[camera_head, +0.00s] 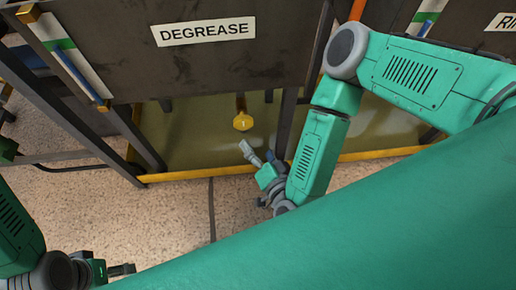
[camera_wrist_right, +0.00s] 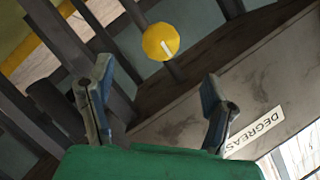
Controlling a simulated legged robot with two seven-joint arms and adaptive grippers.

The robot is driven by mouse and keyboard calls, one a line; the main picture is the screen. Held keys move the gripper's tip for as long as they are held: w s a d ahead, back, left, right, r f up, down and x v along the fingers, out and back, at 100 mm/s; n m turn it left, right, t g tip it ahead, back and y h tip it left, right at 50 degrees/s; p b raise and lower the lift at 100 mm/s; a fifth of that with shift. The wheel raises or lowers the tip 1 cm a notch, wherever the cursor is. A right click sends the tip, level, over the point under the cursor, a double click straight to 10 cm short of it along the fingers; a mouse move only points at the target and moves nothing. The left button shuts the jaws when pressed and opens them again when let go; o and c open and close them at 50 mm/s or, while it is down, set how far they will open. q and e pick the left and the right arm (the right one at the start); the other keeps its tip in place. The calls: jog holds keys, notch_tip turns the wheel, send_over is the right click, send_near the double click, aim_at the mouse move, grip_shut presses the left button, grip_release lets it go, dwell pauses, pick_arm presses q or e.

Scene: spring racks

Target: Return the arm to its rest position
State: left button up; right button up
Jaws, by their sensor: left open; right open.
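My right arm reaches in from the right in the head view. Its right gripper (camera_head: 259,158) hangs in front of the degrease tank, just below a yellow knob (camera_head: 242,122) marked with a 1. In the right wrist view the right gripper (camera_wrist_right: 158,76) has its two fingers spread with nothing between them. The yellow knob (camera_wrist_right: 161,41) shows beyond the fingertips there, apart from them. My left gripper (camera_head: 122,270) is low at the left edge of the head view, over the floor, open and seemingly empty.
A dark panel with a DEGREASE label (camera_head: 203,31) stands above the knob; the label is partly cut in the wrist view (camera_wrist_right: 256,130). Dark metal legs (camera_head: 78,118) and a yellow floor-level edge (camera_head: 195,171) are close by. Speckled floor (camera_head: 175,215) is clear in front.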

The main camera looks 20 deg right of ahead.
dwell(0.3)
pick_arm(q)
notch_tip(320, 180, up, 6)
jog(key=p, duration=0.6)
jog(key=shift+r, duration=0.2)
pick_arm(e)
jog(key=s+d+r+n+g, duration=0.3)
jog(key=s+d+n+g, duration=0.2)
jog(key=s+d+g, duration=0.2)
jog(key=s+d+r+n+g, duration=0.3)
jog(key=s+d+n+g, duration=0.2)
jog(key=s+d+g, duration=0.2)
jog(key=shift+s+r, duration=0.25)
jog(key=shift+s, duration=0.8)
pick_arm(q)
jog(key=shift+c, duration=0.4)
pick_arm(e)
jog(key=shift+w+d, duration=0.1)
jog(key=shift+c, duration=0.4)
